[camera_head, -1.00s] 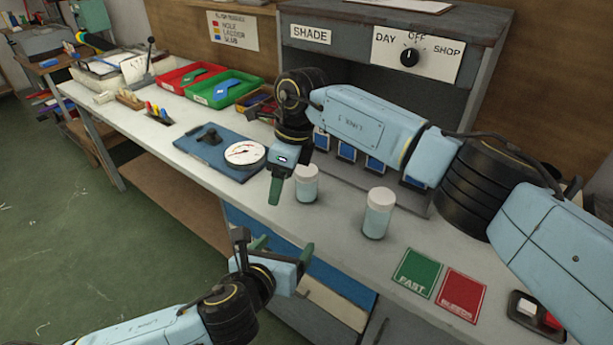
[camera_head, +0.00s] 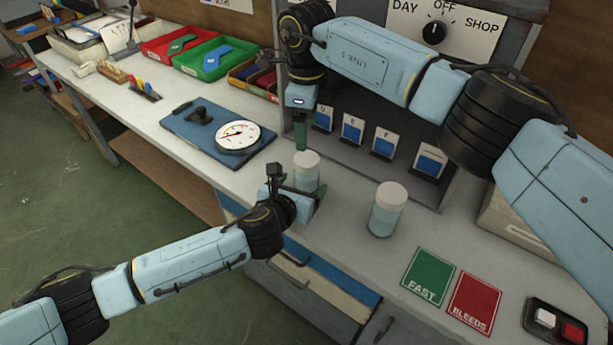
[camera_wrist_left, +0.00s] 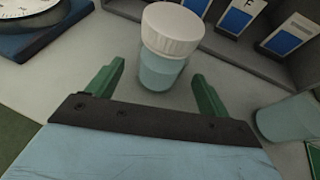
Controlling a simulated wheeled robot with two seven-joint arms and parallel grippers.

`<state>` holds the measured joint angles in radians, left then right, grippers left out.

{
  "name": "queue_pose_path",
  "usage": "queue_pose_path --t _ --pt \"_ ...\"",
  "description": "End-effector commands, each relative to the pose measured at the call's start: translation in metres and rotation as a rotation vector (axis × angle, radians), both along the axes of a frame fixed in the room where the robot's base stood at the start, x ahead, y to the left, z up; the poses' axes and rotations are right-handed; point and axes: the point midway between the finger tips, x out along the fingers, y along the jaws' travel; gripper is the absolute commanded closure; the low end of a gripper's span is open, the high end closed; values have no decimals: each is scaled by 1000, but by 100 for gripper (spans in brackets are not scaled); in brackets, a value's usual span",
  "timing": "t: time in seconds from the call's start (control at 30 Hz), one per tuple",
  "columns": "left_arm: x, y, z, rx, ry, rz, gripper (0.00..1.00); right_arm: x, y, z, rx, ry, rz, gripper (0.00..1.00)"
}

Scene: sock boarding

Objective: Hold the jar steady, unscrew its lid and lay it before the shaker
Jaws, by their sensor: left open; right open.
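A jar with a white ribbed lid and pale blue body (camera_head: 306,168) stands upright near the bench's front edge; it also shows in the left wrist view (camera_wrist_left: 163,68). My left gripper (camera_head: 300,190) is open, low at the jar's near side. In the left wrist view its green fingers (camera_wrist_left: 158,78) lie either side of the jar's lower body, with gaps showing. My right gripper (camera_head: 301,148) is above and just behind the lid, with one green finger showing. A second white-capped container (camera_head: 386,210) stands to the right; I cannot tell surely whether it is the shaker.
A blue board with a round dial (camera_head: 238,135) lies left of the jar. The grey booth (camera_head: 437,190) holds several blue cards behind. Green and red cards (camera_head: 428,277) and a switch box (camera_head: 553,325) lie at the right. Bare bench shows between the two containers.

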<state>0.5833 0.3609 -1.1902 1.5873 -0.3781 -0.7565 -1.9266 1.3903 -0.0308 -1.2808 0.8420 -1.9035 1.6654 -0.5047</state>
Motion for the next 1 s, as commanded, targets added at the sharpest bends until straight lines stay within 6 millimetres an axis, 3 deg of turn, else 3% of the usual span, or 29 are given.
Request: queue_pose_path --t 0.3,0.7,1.0 --pt "28 -11 -12 -1 0 0 20 0 0 0 0 0 0 31" --pt "33 -13 -15 -1 0 -1 20 0 0 0 0 0 0 31" --pt "32 -13 -15 -1 0 0 57 0 0 0 0 0 0 31"
